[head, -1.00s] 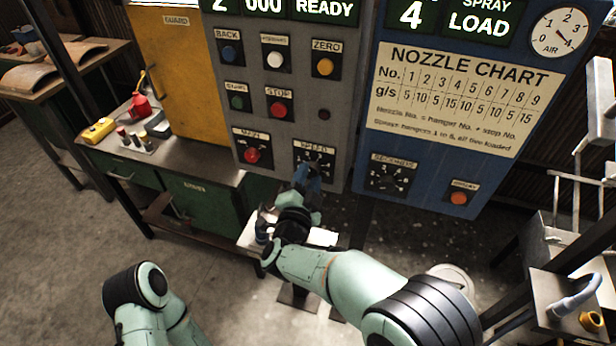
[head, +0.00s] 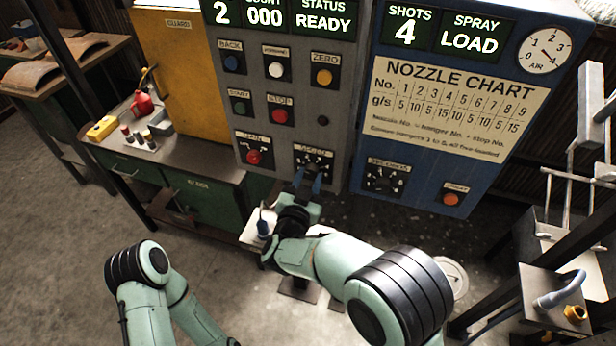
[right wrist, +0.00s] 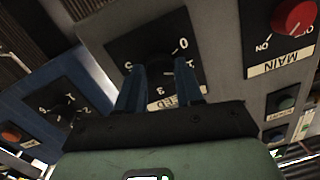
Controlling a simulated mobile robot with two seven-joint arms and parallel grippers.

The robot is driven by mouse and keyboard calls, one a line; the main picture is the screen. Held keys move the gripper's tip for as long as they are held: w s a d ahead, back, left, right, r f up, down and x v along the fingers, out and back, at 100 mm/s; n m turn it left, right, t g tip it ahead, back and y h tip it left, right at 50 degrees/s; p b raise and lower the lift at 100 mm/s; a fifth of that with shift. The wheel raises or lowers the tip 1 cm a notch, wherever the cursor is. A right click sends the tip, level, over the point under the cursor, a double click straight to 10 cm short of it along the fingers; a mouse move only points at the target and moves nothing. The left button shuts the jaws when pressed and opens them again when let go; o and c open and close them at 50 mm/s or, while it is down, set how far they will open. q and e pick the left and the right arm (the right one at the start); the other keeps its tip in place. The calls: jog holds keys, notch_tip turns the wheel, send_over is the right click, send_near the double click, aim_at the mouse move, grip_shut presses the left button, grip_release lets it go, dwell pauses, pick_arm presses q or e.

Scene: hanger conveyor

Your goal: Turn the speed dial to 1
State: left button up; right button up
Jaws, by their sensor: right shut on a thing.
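The speed dial (head: 313,161) is a dark knob on a black plate, low on the grey control panel. The fingers cover part of the scale, and I cannot tell which number the knob points at. My left arm shows at the lower left of the head view, but its gripper is out of the picture.
The red main switch (head: 253,157) sits left of the dial, with the red stop button (head: 280,116) above. A second dial (head: 384,178) and an orange button (head: 451,198) are on the blue panel (head: 425,190) to the right. A bench (head: 185,165) stands left.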

pick_arm(q)
jog(key=shift+w+r, duration=0.1)
pick_arm(e)
jog(key=shift+r, duration=0.1)
dwell(0.3)
jog(key=o, duration=1)
jog(key=shift+o, duration=0.2)
pick_arm(q)
jog(key=s+f+b, duration=0.2)
jog(key=f, duration=0.1)
pick_arm(e)
jog(key=f+v, duration=0.1)
jog(key=v, duration=1.2)
jog(key=shift+s+r, duration=0.2)
jog(key=shift+r, duration=0.2)
